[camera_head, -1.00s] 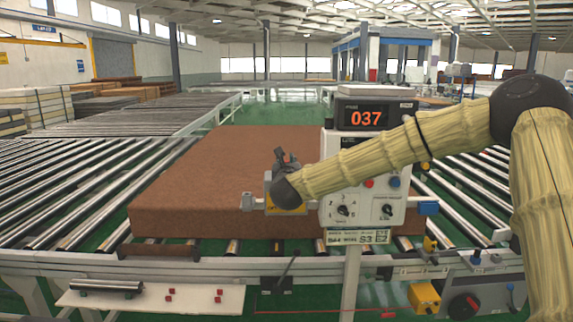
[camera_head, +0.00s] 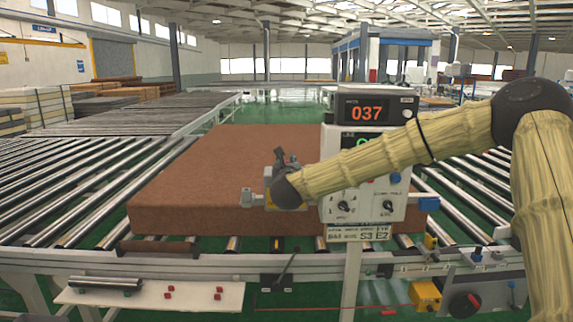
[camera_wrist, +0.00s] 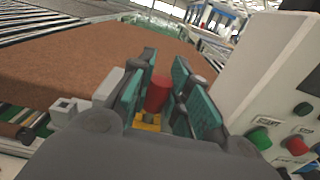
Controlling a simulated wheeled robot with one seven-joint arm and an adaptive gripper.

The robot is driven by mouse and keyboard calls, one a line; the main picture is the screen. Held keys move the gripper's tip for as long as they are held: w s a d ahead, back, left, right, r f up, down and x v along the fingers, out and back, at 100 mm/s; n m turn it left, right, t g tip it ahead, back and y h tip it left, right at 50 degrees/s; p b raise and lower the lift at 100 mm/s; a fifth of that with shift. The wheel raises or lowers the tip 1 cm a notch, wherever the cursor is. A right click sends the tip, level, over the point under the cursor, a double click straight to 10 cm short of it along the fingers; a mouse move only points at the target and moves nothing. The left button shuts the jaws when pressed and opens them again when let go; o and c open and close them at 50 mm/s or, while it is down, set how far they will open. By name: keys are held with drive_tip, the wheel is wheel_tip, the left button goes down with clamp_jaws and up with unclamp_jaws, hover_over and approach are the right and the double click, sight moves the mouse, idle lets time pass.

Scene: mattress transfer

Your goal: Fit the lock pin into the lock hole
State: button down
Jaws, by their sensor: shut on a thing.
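My gripper (camera_wrist: 158,92) shows in the wrist view with its teal-padded fingers on either side of a red cylinder (camera_wrist: 158,93), which looks like the head of the lock pin. The gripper is shut on it. A yellow piece (camera_wrist: 147,122) shows just below the red cylinder; whether the pin is in a hole there is hidden. A grey block (camera_wrist: 64,107) with an opening sits to its left, and it also shows in the head view (camera_head: 248,198). In the head view my gripper (camera_head: 284,160) is beside the control box, and my wrist hides the pin.
The control box (camera_head: 408,205) stands close to the right of my gripper, with knobs and buttons. A brown mattress (camera_head: 185,185) lies on the rollers behind. A rail (camera_head: 200,261) and a white shelf (camera_head: 130,296) with small red pieces are in front.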

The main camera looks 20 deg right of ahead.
drive_tip(key=shift+f+b, duration=1)
drive_tip(key=c, duration=1.3)
unclamp_jaws()
drive_tip(key=shift+o, duration=0.2)
drive_tip(key=shift+s, duration=0.1)
drive_tip(key=v, duration=1.1)
drive_tip(key=shift+s, duration=0.35)
drive_tip(key=shift+a, duration=0.15)
